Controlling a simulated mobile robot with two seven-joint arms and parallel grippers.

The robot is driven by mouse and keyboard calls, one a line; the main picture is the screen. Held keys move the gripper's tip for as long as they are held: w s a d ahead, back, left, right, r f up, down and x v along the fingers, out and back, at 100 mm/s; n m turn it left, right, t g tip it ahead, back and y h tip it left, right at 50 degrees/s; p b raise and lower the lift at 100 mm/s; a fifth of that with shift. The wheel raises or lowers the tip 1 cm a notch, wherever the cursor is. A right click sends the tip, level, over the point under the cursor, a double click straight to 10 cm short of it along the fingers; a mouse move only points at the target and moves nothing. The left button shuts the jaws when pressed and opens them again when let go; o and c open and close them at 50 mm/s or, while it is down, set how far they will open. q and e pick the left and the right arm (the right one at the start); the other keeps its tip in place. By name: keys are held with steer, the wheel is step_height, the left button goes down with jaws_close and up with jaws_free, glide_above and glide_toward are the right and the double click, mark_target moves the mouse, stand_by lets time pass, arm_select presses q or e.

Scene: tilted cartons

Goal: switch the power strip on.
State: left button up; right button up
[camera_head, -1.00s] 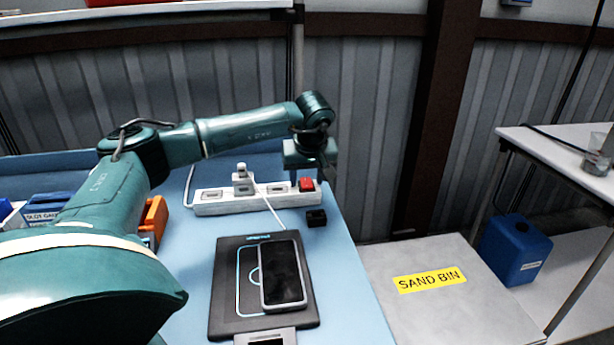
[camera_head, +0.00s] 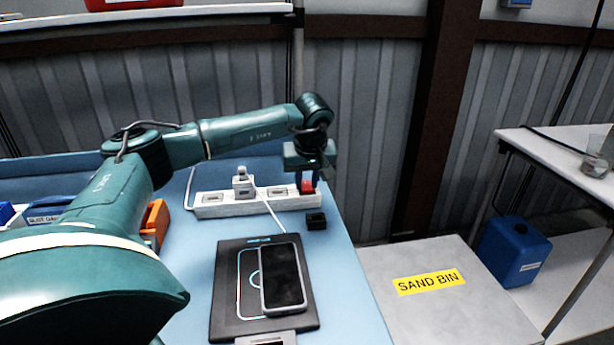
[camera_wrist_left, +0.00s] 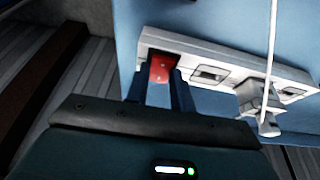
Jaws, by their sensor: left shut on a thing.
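The white power strip (camera_head: 220,207) lies at the far part of the blue table, with a white plug (camera_head: 243,187) and its cable in one socket. Its red switch (camera_head: 308,187) is at the right end. My left gripper (camera_head: 306,182) points down at that end, its fingers on the switch. In the left wrist view the two dark fingers (camera_wrist_left: 160,85) stand on either side of the red switch (camera_wrist_left: 160,68), shut on it. The fingers cover parts of the switch, and I cannot tell which way it is tipped. My right gripper is not in view.
A small black block (camera_head: 316,221) sits just in front of the strip's right end. A phone (camera_head: 283,278) lies on a black pad (camera_head: 228,300) nearer me. An orange object (camera_head: 155,220) stands at the left. A grey sand bin (camera_head: 430,255) is right of the table.

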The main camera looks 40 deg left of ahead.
arm_select(q)
steer(key=shift+a+r+h+p, duration=0.1)
steer(key=shift+r+h+p, duration=0.2)
steer(key=shift+r+p, duration=0.35)
steer(key=shift+w+a+f+g+h+p, duration=0.1)
steer(key=shift+w+f+g+h+p, duration=0.15)
steer(key=shift+g+p, duration=0.4)
steer(key=shift+a+f+g+h+p, duration=0.15)
steer(key=shift+a+g+h+p, duration=0.1)
steer(key=shift+h+p, duration=0.45)
steer(key=shift+f, duration=0.15)
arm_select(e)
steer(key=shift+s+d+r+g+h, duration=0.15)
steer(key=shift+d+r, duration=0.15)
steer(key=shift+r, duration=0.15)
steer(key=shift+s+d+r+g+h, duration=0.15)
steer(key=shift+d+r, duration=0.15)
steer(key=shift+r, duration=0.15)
arm_select(q)
steer(key=shift+h, duration=0.25)
steer(key=o, duration=1)
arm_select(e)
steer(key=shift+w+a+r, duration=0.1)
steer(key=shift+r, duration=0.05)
